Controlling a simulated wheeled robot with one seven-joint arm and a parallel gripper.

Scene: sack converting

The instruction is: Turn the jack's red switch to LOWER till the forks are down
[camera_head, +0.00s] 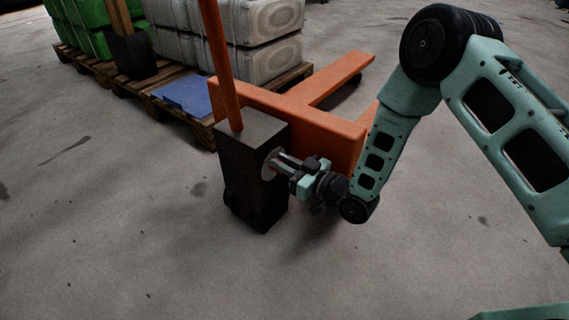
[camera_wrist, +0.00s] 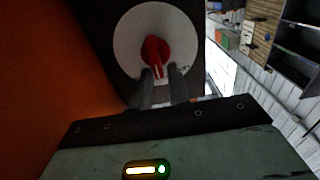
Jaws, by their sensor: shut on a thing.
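The orange pallet jack (camera_head: 315,118) stands in the middle of the head view, with a dark housing (camera_head: 254,165) below its upright handle. The red switch (camera_wrist: 155,52) sits on a pale round plate (camera_wrist: 128,40) on the side of that housing, and it shows clearly in the wrist view. My gripper (camera_head: 279,164) reaches the plate from the right. Its fingers (camera_wrist: 162,82) are shut on the lower end of the red switch, whose pointer has a white mark. No lettering on the plate is readable.
Wooden pallets (camera_head: 135,92) with pale sacks (camera_head: 265,55) and green containers (camera_head: 92,14) stand behind the jack. A blue sheet (camera_head: 186,95) lies on one pallet. The concrete floor (camera_head: 120,240) in front and to the left is clear.

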